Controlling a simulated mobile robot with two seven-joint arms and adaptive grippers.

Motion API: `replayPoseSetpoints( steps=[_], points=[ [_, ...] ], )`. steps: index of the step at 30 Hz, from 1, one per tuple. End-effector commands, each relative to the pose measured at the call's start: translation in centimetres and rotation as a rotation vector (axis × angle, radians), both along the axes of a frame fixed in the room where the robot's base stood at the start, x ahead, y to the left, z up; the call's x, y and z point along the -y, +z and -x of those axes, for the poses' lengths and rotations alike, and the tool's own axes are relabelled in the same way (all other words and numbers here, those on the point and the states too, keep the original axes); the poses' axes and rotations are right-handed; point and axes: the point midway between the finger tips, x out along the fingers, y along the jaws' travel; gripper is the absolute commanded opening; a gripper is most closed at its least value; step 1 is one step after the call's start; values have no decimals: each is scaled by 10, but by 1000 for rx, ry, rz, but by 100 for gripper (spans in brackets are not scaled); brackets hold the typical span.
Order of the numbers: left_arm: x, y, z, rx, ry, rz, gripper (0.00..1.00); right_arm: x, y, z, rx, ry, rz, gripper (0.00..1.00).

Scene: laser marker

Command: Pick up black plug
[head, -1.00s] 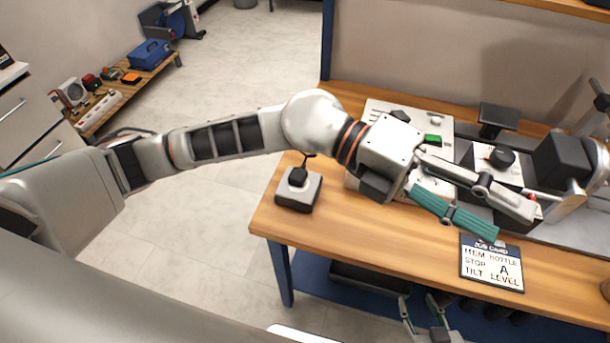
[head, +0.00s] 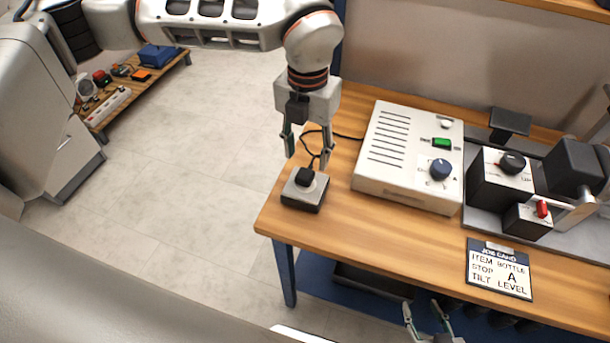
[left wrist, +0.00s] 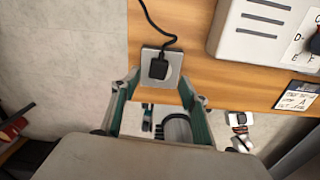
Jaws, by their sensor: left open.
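The black plug (head: 304,176) sits on a small grey-topped block (head: 309,198) at the left front corner of the bench. A black cord runs from it. My left gripper (head: 308,158) is open and points down, above and behind the plug, with nothing between its fingers. In the left wrist view, the plug (left wrist: 158,69) and its block (left wrist: 173,62) lie just past the open fingertips (left wrist: 160,82), roughly centred between them. My right gripper (head: 424,308) is at the bottom edge, below the bench front, with its fingers apart and empty.
A beige control box (head: 395,175) with a green switch (head: 442,143) and a blue-grey knob stands right of the block. The marker machine (head: 500,185) is further right. A job card (head: 499,270) lies at the front. The bench between block and card is clear.

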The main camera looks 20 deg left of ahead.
Motion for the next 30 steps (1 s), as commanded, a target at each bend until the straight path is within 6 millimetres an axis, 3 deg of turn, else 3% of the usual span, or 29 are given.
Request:
replayPoseSetpoints(
  steps=[8,15,22,27,30],
  points=[
    [-2,-24,4,-2,-2,2,44,0,2,0,0,1,1,40],
    [-3,-56,5,-3,-3,3,44,0,2,0,0,1,1,40],
    [-3,-59,5,-2,-3,4,44,0,2,0,-1,0,1,40],
    [-3,-59,5,-1,-3,3,6,0,2,0,-1,0,1,40],
    [-3,-59,5,-2,-3,4,2,0,2,0,-1,0,1,40]
  ],
)
